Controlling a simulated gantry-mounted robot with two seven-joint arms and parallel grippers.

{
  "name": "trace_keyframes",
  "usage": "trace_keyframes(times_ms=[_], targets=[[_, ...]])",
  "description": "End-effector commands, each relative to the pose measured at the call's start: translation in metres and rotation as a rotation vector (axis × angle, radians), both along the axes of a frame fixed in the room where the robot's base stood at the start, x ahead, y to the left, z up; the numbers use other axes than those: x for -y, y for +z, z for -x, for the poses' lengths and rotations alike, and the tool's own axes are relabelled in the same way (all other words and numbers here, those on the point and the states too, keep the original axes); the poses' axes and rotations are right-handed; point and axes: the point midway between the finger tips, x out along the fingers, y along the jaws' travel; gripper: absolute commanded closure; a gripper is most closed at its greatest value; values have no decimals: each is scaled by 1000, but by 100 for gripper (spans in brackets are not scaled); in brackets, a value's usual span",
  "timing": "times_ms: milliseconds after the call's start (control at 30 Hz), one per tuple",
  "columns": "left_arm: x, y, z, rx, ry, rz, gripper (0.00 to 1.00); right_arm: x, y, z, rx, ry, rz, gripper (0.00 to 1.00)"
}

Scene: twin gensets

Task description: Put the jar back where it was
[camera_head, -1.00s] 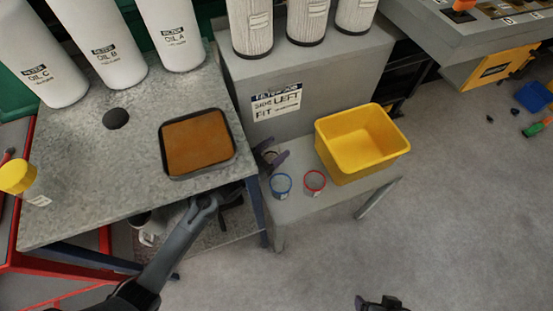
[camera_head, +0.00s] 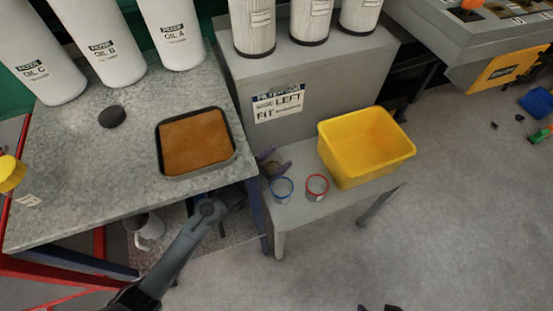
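Two small clear jars stand on the low grey bench (camera_head: 320,212), one with a blue rim (camera_head: 282,190) and one with a red rim (camera_head: 317,187). A jar with a yellow lid (camera_head: 11,173) stands at the left edge of the stone-topped table, cut off by the frame. My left gripper (camera_head: 271,163) is at the bench's left end, just behind the blue-rimmed jar. Its purplish fingers show small and partly hidden; a brownish patch lies between them, and I cannot tell if it is held. Only a dark tip of my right gripper (camera_head: 380,308) shows at the bottom edge.
A yellow bin (camera_head: 366,147) stands on the bench, right of the jars. A brown-filled tray (camera_head: 234,155) and white oil filters (camera_head: 110,45) are on the stone-topped table (camera_head: 80,185). A white jug (camera_head: 148,230) is beneath it. Floor at right is mostly clear.

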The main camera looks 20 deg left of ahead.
Motion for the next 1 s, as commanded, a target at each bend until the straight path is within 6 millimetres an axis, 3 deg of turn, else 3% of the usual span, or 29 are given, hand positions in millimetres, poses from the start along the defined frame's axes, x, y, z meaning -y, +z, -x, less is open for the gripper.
trace_keyframes(times_ms=[467,1000], targets=[[-3,5,6,-2,0,-1,26,-1,7,0,1,-4,-6,15],[-41,6,88,-3,0,0,26,-2,47,0,1,-4,-7,15]])
